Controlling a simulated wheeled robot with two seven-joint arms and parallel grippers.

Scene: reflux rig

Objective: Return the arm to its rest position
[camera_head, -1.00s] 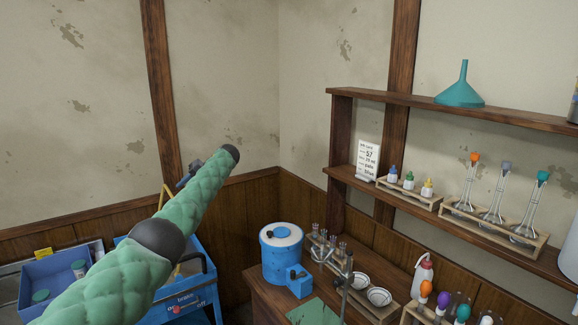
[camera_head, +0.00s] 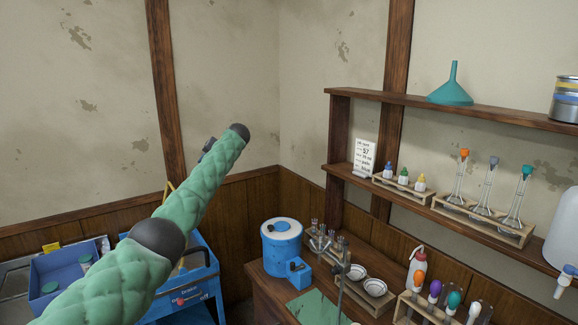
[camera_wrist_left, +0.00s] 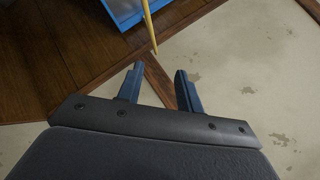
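My left arm, in a green quilted sleeve, reaches up from the lower left in the head view. My left gripper (camera_head: 208,145) is mostly hidden behind the dark wrist end; only a dark bit of it shows there. In the left wrist view my left gripper (camera_wrist_left: 158,90) has its two blue-grey fingers apart with nothing between them. Wall and wood trim show beyond the fingers. My right gripper is not in view.
A blue cart (camera_head: 197,262) stands behind my left arm, with a blue bin (camera_head: 60,268) at left. A wooden bench (camera_head: 262,292) holds a blue tank (camera_head: 282,243) and racks. Wall shelves (camera_head: 440,110) hold a funnel (camera_head: 451,88) and flasks. Space above my arm is clear.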

